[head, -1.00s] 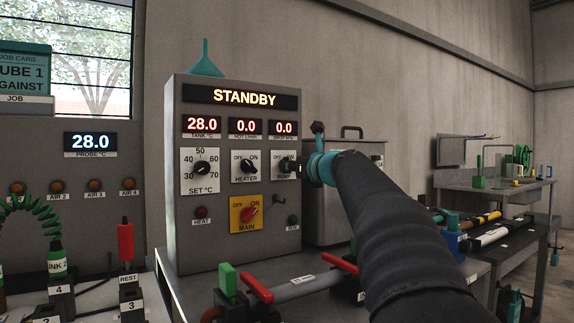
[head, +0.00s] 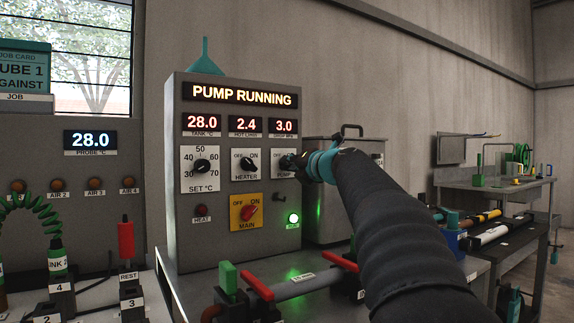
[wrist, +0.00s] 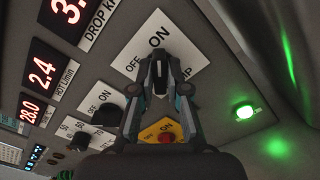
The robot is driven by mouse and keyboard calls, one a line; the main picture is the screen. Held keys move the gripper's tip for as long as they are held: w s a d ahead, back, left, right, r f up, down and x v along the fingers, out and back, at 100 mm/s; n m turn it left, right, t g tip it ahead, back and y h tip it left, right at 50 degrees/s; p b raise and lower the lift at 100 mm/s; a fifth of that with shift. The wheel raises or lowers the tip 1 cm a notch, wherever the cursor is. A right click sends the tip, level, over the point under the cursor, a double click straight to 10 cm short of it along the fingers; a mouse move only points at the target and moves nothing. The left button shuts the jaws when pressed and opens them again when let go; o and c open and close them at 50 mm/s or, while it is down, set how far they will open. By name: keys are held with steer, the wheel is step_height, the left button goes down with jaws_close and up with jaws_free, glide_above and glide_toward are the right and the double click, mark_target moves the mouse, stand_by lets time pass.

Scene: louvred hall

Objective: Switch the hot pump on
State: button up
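The grey control cabinet has a display (head: 239,95) reading PUMP RUNNING. Its readouts show 28.0 for the tank, 2.4 for the hot line (head: 245,124) and 3.0 for the drop (head: 284,126). The green run lamp (head: 293,219) is lit and also glows in the wrist view (wrist: 246,112). My gripper (head: 290,163) is at the pump switch plate, right of the heater knob (head: 249,164). In the wrist view my gripper (wrist: 160,78) has its fingertips closed together around the pump knob, which they mostly hide. The pump plate (wrist: 160,38) shows OFF and ON.
The red main switch (head: 249,213) on its yellow plate and the set dial (head: 201,166) are on the same panel. A tube with red handles (head: 302,286) lies in front of the cabinet. A steel tank (head: 330,215) stands behind my arm. A workbench (head: 500,180) is at right.

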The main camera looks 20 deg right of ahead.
steer(key=o, duration=0.4)
steer(key=shift+s+d, duration=0.2)
steer(key=shift+s, duration=0.8)
steer(key=shift+s+d, duration=0.15)
steer(key=shift+s, duration=0.85)
